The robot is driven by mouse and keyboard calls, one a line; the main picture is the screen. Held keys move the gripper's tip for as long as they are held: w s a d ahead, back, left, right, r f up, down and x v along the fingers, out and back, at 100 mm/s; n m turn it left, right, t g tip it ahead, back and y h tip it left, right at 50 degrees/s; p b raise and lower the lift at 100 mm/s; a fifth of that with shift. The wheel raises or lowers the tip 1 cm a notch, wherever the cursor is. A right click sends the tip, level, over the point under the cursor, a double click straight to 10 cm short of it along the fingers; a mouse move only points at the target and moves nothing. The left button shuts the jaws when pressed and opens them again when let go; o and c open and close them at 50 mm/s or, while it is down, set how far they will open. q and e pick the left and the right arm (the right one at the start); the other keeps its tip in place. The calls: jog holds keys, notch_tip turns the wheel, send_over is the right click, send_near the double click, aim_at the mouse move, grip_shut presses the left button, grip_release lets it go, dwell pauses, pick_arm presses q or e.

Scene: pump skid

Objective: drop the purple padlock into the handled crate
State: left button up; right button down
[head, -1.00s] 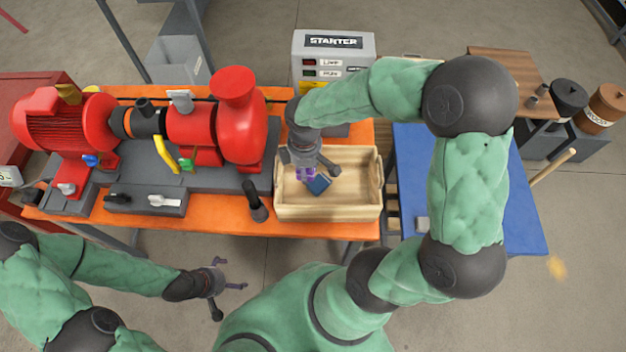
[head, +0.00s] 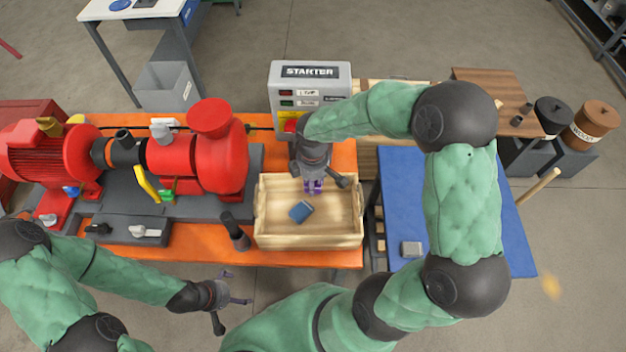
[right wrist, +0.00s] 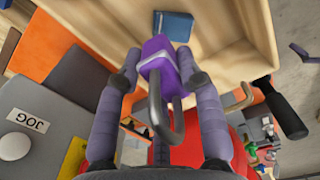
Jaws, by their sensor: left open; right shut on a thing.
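The purple padlock (right wrist: 160,62) is held between the fingers of my right gripper (right wrist: 160,85), its grey shackle towards the wrist camera. In the head view the right gripper (head: 315,182) hangs over the back part of the handled crate (head: 310,240), with a bit of the purple padlock (head: 314,187) showing below it. The crate is pale wood, open-topped, on the orange bench. A blue block-like thing (head: 301,211) lies inside the crate; it also shows in the right wrist view (right wrist: 173,26). My left gripper (head: 233,300) is open and empty, in front of the bench.
A red pump and motor (head: 190,160) fill the bench to the left. The grey starter box (head: 310,88) stands behind the crate. A dark upright handle (head: 234,232) stands just left of the crate. A blue table (head: 400,190) is to the right.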

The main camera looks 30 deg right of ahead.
jog(key=shift+f+b, duration=0.7)
jog(key=shift+f, duration=0.6)
jog(key=c, duration=0.7)
grip_release()
jog(key=shift+r, duration=0.1)
notch_tip(320, 180, up, 12)
jog(key=shift+f, duration=0.1)
